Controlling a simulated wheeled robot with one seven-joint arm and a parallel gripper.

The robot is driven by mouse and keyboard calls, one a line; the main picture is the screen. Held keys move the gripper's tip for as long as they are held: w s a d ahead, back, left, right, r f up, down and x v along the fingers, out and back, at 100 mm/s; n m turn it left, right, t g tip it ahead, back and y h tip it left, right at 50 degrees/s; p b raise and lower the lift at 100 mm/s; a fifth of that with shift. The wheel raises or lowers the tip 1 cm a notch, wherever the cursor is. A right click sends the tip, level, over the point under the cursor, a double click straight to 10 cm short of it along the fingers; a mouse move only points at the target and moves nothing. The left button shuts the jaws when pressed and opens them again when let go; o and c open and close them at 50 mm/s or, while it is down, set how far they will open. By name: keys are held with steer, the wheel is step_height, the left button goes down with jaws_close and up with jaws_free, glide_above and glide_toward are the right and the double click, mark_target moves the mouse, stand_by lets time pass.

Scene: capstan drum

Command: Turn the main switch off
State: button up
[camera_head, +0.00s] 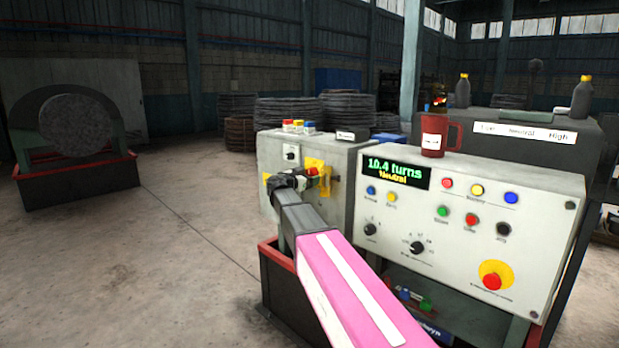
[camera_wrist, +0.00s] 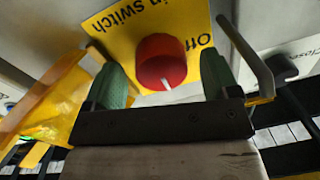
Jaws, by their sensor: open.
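The main switch is a red round knob (camera_wrist: 161,62) with a white pointer line, on a yellow plate (camera_wrist: 115,22) reading "in Switch" and "Off", partly cut off and upside down in the wrist view. The pointer line is at the knob's lower edge in that view. My gripper (camera_wrist: 160,85) is open, with one green-padded finger on each side of the knob. I cannot tell whether the fingers touch it. In the head view, my gripper (camera_head: 298,180) is at the yellow plate on the grey cabinet (camera_head: 340,205), and a bit of red shows there.
A control panel (camera_head: 545,235) stands to the right, with coloured buttons, a display reading "10.4 turns Neutral" and a red emergency button (camera_head: 492,281). A red mug (camera_head: 433,137) stands on top. A yellow piece (camera_wrist: 55,110) sits close left of my gripper, a dark handle (camera_wrist: 285,68) right.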

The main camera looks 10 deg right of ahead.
steer(key=shift+w+d, duration=0.35)
steer(key=shift+d, duration=0.1)
steer(key=c, duration=0.9)
